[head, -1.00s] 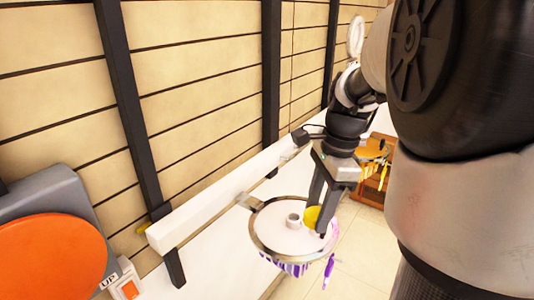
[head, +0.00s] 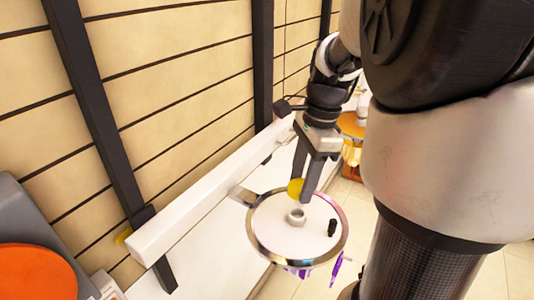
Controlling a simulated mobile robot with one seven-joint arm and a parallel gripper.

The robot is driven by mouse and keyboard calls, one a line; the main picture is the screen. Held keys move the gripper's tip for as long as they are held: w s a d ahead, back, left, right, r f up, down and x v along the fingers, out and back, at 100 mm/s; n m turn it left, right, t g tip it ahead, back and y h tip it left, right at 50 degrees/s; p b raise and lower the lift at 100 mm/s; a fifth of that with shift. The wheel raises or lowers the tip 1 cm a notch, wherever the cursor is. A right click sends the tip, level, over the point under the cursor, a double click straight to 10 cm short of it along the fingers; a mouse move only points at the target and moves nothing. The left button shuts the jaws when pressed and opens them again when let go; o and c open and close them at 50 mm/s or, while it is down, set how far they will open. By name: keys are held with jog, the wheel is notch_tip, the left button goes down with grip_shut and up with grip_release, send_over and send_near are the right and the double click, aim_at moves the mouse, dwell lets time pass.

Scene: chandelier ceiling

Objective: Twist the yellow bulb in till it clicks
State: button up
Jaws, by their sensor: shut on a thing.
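The yellow bulb (head: 295,188) is between the fingers of my gripper (head: 306,186), which is shut on it. The bulb is just above the round white plate of the chandelier (head: 272,228), which has a shiny metal rim. A light-coloured ring-shaped socket (head: 297,216) stands on the plate just below the bulb. The fingers hide part of the bulb, and I cannot tell whether it touches the socket. A small black piece (head: 332,227) stands on the plate to the right.
Purple pieces (head: 340,268) hang under the plate. A white beam (head: 205,195) runs behind it along the slatted wall. An orange round seat (head: 36,272) is at lower left. Another orange-topped thing (head: 351,124) stands behind my gripper.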

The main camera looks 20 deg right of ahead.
jog(key=shift+f+b, duration=2.3)
jog(key=shift+f, duration=0.35)
jog(key=m, duration=0.3)
jog(key=shift+m+t+b, duration=0.3)
jog(key=shift+m+b, duration=0.05)
jog(key=shift+m, duration=0.05)
jog(key=shift+s+r+m+p, duration=0.1)
jog(key=shift+r+m+p, duration=0.3)
jog(key=shift+p, duration=0.2)
jog(key=m+p, duration=0.1)
jog(key=m, duration=0.1)
jog(key=m+p, duration=0.2)
jog(key=shift+f+t+h, duration=0.1)
jog(key=shift+t+h, duration=0.2)
jog(key=shift+a+f+m+h+p, duration=0.1)
jog(key=shift+m+h+p, duration=0.2)
jog(key=shift+m+p, duration=1.65)
jog(key=shift+m, duration=0.35)
jog(key=o, duration=1.8)
jog(key=shift+c, duration=0.2)
